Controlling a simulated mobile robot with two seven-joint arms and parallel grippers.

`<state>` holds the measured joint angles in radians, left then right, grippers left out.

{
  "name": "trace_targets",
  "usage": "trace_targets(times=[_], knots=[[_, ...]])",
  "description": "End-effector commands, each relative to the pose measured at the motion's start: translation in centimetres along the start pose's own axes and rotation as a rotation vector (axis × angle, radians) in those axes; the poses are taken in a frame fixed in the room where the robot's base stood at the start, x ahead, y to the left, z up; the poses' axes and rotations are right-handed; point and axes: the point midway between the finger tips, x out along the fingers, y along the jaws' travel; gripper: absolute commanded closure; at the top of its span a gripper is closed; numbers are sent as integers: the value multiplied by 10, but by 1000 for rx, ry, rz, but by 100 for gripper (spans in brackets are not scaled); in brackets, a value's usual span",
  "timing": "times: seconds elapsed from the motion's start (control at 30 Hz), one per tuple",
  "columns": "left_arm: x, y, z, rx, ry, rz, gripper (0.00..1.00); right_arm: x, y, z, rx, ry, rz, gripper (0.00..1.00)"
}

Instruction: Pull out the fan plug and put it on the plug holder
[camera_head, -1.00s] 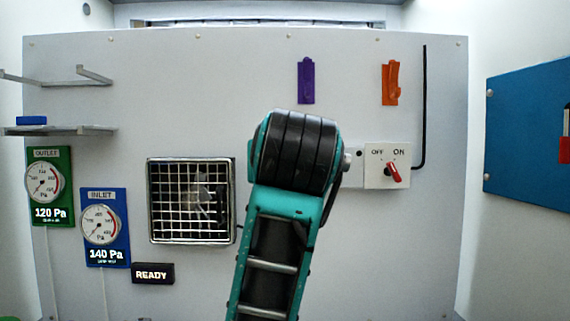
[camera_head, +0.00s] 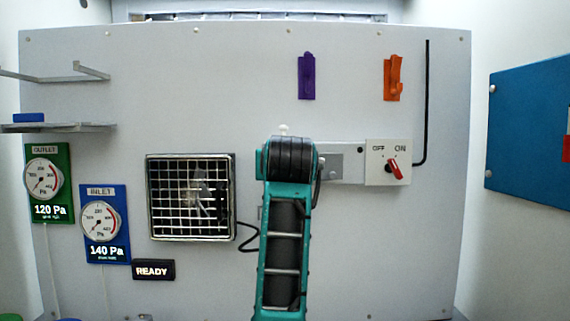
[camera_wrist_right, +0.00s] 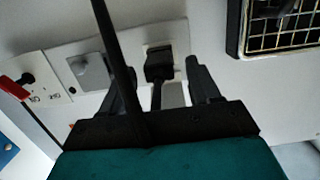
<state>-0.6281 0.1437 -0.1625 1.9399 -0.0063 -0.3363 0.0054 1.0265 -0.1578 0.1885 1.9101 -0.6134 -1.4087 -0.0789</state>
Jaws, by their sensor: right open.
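In the right wrist view the black fan plug (camera_wrist_right: 159,66) sits in a white wall socket (camera_wrist_right: 140,38), its cord hanging down. My right gripper (camera_wrist_right: 152,60) is open, one finger on each side of the plug. Contact with the plug cannot be told. In the head view my right arm hides the plug, the socket and the gripper. The fan (camera_head: 191,197) is behind a square grille, with a black cord (camera_head: 248,236) running right behind my arm. A purple holder (camera_head: 306,76) and an orange holder (camera_head: 393,78) are on the panel above; which is the plug holder is unclear. My left gripper is not in view.
A red-knobbed OFF/ON switch (camera_head: 388,163) is right of the socket, beside a grey cover plate (camera_head: 330,167). Gauges (camera_head: 101,222), a READY sign (camera_head: 153,270) and a shelf (camera_head: 60,128) are at the left. A black rod (camera_head: 427,100) runs along the right.

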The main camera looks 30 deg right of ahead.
Motion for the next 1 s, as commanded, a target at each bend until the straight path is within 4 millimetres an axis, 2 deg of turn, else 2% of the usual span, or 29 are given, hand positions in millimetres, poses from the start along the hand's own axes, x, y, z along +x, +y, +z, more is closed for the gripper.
trace_targets(times=[0.37,0.97,1.0], knots=[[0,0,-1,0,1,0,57,6,0,0,1,1,0,38],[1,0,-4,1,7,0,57,6,0,0,1,1,0,94],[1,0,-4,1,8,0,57,6,0,0,1,1,0,68]])
